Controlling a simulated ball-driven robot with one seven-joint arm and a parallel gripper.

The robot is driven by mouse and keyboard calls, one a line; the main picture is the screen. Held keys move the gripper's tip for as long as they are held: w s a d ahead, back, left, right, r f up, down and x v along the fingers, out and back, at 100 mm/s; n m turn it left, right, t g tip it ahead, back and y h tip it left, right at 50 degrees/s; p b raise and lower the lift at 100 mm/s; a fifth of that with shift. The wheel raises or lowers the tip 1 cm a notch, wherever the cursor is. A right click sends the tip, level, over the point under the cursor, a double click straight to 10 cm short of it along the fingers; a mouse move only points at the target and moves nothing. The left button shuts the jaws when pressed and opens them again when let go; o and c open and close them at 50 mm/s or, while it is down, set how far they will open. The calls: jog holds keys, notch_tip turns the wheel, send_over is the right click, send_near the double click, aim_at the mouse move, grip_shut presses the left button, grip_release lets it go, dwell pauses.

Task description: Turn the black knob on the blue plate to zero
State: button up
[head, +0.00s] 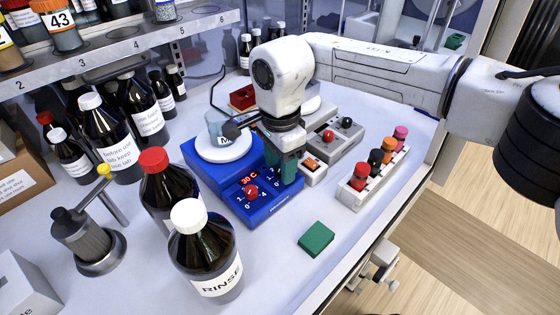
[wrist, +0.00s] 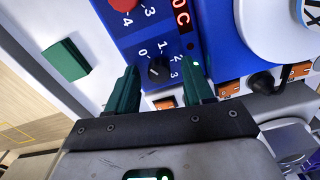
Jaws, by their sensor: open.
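The black knob (wrist: 157,69) sits on the blue plate (wrist: 126,42), ringed by the white numbers 0, 1, 2 and 3. I cannot clearly tell which number its pointer faces. My gripper (wrist: 161,66) is open, with one green finger on each side of the knob; contact is not visible. In the head view, my gripper (head: 283,167) points down over the right part of the blue plate (head: 266,207), and its fingers hide the black knob there.
A red knob (head: 251,191) sits left of my gripper on the same plate, below a red display reading 30 C. A beaker (head: 216,128) stands on the white round top (head: 222,148). Right are a grey box (head: 335,141) and a vial rack (head: 373,178). A green block (head: 316,238) lies in front.

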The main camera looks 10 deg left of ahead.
aim_at(280, 168)
notch_tip(280, 168, up, 11)
jog(key=b, duration=0.1)
dwell(0.4)
jog(key=shift+f, duration=0.1)
